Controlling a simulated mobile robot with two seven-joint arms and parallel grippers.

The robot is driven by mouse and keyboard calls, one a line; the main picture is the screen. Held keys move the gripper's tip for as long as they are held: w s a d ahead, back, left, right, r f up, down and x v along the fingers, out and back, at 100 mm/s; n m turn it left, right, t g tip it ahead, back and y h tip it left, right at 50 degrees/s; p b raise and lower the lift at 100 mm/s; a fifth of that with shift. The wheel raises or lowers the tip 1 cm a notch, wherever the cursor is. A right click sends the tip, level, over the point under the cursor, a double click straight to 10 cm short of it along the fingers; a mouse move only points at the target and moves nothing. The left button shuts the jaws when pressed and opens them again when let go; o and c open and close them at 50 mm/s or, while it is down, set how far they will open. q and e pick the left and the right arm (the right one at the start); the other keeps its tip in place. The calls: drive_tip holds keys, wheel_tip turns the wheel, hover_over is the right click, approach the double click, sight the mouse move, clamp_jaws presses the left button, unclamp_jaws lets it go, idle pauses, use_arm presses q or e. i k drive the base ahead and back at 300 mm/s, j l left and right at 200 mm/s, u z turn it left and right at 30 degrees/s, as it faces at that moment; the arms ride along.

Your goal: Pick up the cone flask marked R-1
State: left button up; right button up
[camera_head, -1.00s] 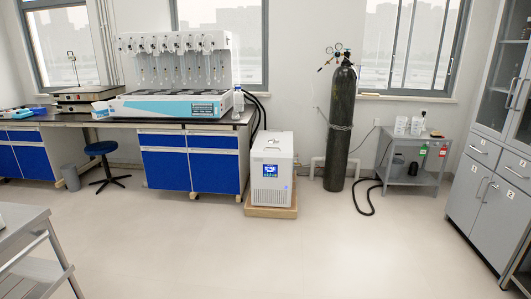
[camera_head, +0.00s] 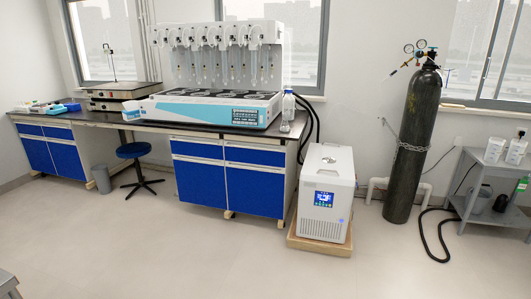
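No flask with a readable R-1 mark shows. Clear glassware (camera_head: 287,107) stands at the right end of the dark bench top (camera_head: 190,129), beside the distiller; it is too small to tell its exact shape or any label. The multi distiller (camera_head: 222,107), white and light blue with a row of glass condensers above its hotplates, stands on the bench. Neither of my grippers is in view.
A white chiller (camera_head: 325,190) on a wooden base stands right of the bench. A dark gas cylinder (camera_head: 412,145), a hose (camera_head: 432,240) and a grey cart (camera_head: 480,200) are further right. A blue stool (camera_head: 134,150) and a bin (camera_head: 102,178) stand left. The front floor is mostly clear.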

sight(284, 126)
drive_tip(key=i, duration=1.5)
drive_tip(key=i+z, duration=0.25)
drive_tip(key=i, duration=0.25)
drive_tip(key=i+j+z, duration=0.2)
drive_tip(key=i, duration=0.25)
drive_tip(key=i+j+z, duration=0.25)
drive_tip(key=i, duration=0.25)
